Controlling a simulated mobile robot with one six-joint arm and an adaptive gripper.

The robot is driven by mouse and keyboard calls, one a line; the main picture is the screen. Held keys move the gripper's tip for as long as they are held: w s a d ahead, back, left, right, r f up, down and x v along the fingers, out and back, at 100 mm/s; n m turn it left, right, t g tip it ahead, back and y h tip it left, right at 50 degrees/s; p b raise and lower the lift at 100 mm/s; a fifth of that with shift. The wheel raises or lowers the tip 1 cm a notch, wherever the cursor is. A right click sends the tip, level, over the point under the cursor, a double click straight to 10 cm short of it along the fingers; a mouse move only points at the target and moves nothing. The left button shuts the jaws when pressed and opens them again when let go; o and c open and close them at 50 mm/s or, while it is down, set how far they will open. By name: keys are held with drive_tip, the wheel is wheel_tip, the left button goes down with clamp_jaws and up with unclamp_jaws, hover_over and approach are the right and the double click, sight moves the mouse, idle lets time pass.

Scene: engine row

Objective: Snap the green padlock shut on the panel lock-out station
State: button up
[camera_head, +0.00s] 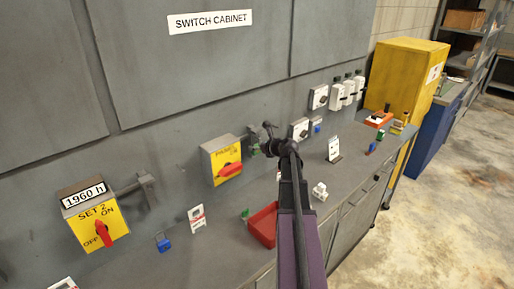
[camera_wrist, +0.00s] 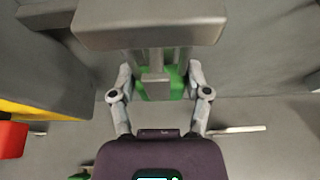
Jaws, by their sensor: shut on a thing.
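My gripper (camera_head: 266,143) is at the wall, just right of the yellow switch box with a red handle (camera_head: 229,171). In the wrist view its two fingers (camera_wrist: 160,82) are closed on the sides of the green padlock (camera_wrist: 178,88). A grey bracket (camera_wrist: 150,27) on the panel crosses above the padlock, and a grey tongue hangs in front of the padlock's body. The padlock's shackle is hidden, so I cannot tell whether it is open or closed. In the head view only a bit of green (camera_head: 254,150) shows beside the gripper.
A red tray (camera_head: 263,225) and a small green item (camera_head: 245,214) are on the bench below. A blue padlock (camera_head: 163,243) and a white tag card (camera_head: 197,218) lie further left. The SET 2 box (camera_head: 92,223) is at left, with a grey bracket (camera_head: 146,189) beside it.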

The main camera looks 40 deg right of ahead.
drive_tip(key=shift+r+p, duration=1.3)
drive_tip(key=shift+p, duration=0.05)
idle(0.6)
drive_tip(key=shift+f+b, duration=0.55)
idle(0.3)
drive_tip(key=o, duration=1.3)
drive_tip(key=shift+r, duration=0.25)
